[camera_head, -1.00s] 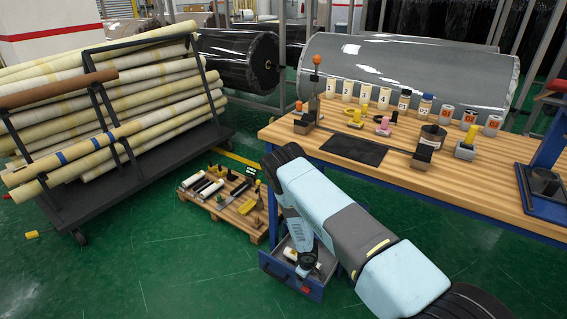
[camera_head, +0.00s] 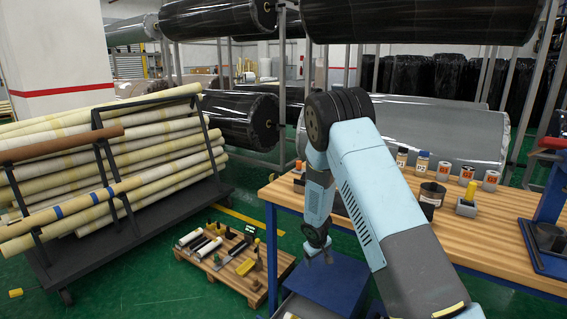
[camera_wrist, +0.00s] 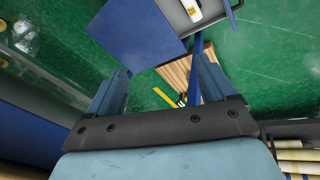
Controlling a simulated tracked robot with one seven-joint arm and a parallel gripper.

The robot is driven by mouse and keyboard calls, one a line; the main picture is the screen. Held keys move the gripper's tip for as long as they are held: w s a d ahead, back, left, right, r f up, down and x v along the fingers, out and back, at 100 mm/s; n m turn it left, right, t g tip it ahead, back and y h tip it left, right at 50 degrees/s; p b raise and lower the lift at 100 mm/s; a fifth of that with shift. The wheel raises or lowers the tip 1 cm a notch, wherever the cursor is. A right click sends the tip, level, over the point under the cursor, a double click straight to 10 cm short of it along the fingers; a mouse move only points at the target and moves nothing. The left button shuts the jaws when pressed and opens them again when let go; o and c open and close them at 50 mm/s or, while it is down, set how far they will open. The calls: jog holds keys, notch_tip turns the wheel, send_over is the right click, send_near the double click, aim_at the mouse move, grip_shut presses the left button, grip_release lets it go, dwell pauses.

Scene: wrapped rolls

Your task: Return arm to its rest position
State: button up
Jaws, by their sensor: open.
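My gripper (camera_head: 318,254) hangs at the end of my raised, folded arm, in front of the wooden workbench's left end. In the wrist view, the two blue fingers of my gripper (camera_wrist: 163,76) stand wide apart with nothing between them. Below it is a blue flat-topped cabinet (camera_head: 332,278), whose blue top also shows in the wrist view (camera_wrist: 135,40). An open drawer (camera_wrist: 207,18) holds a white item with a yellow label (camera_wrist: 187,10). My arm hides part of the bench top.
The workbench (camera_head: 500,235) carries labelled rolls and jars (camera_head: 422,163). A low wooden pallet with tools (camera_head: 232,262) lies on the green floor to the left. A rack of long wrapped rolls (camera_head: 120,175) stands farther left. Large black rolls (camera_head: 240,118) are behind.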

jog(key=s+d+r+m, duration=0.1)
jog(key=s+d+r, duration=0.25)
jog(key=r, duration=0.75)
jog(key=s+d+r+m+t, duration=0.1)
jog(key=s+d+r+m, duration=0.3)
jog(key=r, duration=0.8)
jog(key=s+d+r+n, duration=0.1)
jog(key=s+d+r, duration=0.1)
jog(key=s+r, duration=1.05)
jog(key=s, duration=0.4)
jog(key=s+r+m+y, duration=0.1)
jog(key=s+r, duration=0.4)
jog(key=s, duration=0.4)
jog(key=s+r+m, duration=0.1)
jog(key=s+r, duration=0.4)
jog(key=s, duration=0.4)
jog(key=shift+d+t, duration=0.4)
jog(key=shift+d, duration=0.05)
jog(key=shift+r, duration=0.1)
